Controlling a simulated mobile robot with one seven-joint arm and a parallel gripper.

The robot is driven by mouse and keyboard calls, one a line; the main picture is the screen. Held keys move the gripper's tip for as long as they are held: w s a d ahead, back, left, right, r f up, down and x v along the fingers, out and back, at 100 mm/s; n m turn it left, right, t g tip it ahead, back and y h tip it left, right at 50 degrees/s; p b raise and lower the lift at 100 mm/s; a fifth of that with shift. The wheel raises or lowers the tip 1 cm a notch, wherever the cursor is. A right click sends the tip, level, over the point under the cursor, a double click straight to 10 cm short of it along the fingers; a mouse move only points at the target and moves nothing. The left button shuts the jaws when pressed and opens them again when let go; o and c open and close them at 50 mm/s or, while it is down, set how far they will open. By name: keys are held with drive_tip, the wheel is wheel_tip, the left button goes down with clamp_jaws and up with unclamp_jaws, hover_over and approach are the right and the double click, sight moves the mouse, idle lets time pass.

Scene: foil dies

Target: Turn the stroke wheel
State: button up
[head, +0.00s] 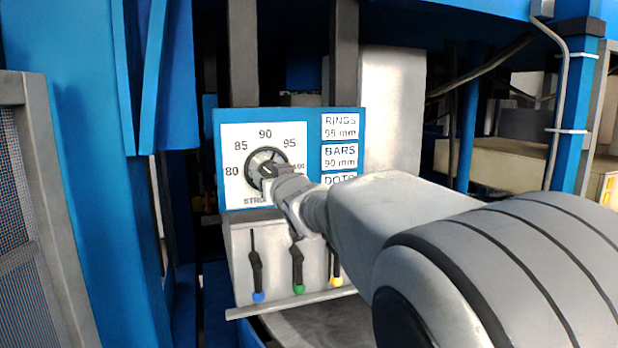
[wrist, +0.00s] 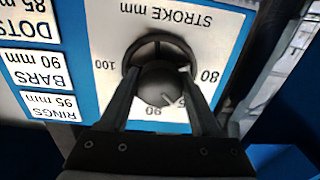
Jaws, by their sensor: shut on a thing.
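The stroke wheel (head: 258,156) is a dark ring with a round hub on a white dial plate (head: 240,140) marked 80 to 100. In the wrist view the dial is upside down, and the wheel (wrist: 155,47) has a dark hub (wrist: 158,85). A pale line on the hub points between 90 and 85. My gripper (head: 268,172) is at the wheel, shut on it, and hides its lower right in the head view. In the wrist view the fingers of my gripper (wrist: 158,78) lie on either side of the hub.
A label card RINGS 95 mm (head: 340,126) and a card BARS 90 mm (head: 340,156) are right of the dial; DOTS reads 85 mm in the wrist view. Below hang levers with blue (head: 258,296), green (head: 299,289) and yellow (head: 336,281) knobs. A blue post (head: 85,200) stands left.

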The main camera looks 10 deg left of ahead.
drive_tip(key=shift+f+n+b, duration=0.15)
drive_tip(key=shift+n+b, duration=0.75)
drive_tip(key=shift+b, duration=0.25)
drive_tip(key=n+b, duration=0.2)
drive_tip(key=shift+d+n, duration=0.1)
drive_tip(key=shift+n, duration=0.2)
drive_tip(key=shift+r+n+b, duration=0.15)
drive_tip(key=shift+n+b, duration=0.5)
drive_tip(key=shift+n, duration=0.35)
drive_tip(key=shift+r+n+b, duration=0.1)
drive_tip(key=shift+n+b, duration=0.55)
drive_tip(key=shift+n, duration=0.35)
drive_tip(key=o, duration=1.4)
drive_tip(key=b+v, duration=0.6)
drive_tip(key=v, duration=1.1)
drive_tip(key=shift+s+r, duration=0.1)
drive_tip(key=shift+s, duration=0.1)
